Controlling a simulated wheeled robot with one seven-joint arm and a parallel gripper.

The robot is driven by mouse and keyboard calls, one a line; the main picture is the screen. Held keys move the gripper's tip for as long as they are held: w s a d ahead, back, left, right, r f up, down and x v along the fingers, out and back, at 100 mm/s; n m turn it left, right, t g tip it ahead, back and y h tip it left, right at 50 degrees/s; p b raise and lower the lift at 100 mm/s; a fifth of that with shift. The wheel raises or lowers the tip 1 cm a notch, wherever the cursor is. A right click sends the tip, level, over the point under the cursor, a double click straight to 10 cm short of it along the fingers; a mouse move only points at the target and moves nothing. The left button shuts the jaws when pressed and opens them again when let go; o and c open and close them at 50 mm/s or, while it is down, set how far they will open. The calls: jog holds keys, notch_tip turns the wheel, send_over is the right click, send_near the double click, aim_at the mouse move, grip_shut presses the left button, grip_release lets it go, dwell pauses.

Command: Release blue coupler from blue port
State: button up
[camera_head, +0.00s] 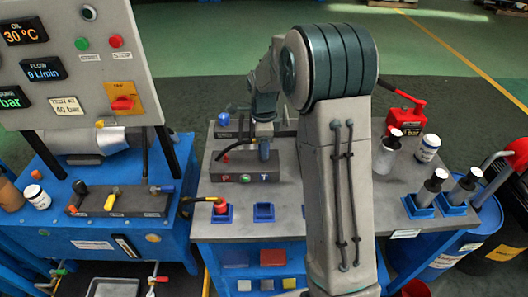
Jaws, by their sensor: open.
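My gripper (263,153) points down over the right part of a dark grey port block (240,164) on the middle bench. Its jaws are small here, and I cannot make out clearly what lies between them. A blue round-ended piece (223,118) lies at the back left of this bench. A blue-ended fitting (164,189) shows at the right end of the manifold on the left bench.
A red coupler (220,206) with a hose sits in a blue holder; an empty blue holder (264,212) stands beside it. Bottles and a red hand pump (405,118) stand at right. A display panel (75,60) rises at left. My arm hides the bench's middle right.

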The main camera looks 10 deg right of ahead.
jog(key=shift+c, duration=0.3)
jog(key=c, duration=0.8)
jog(key=shift+r, duration=0.15)
jog(key=shift+r+p, duration=1.75)
jog(key=shift+r, duration=0.6)
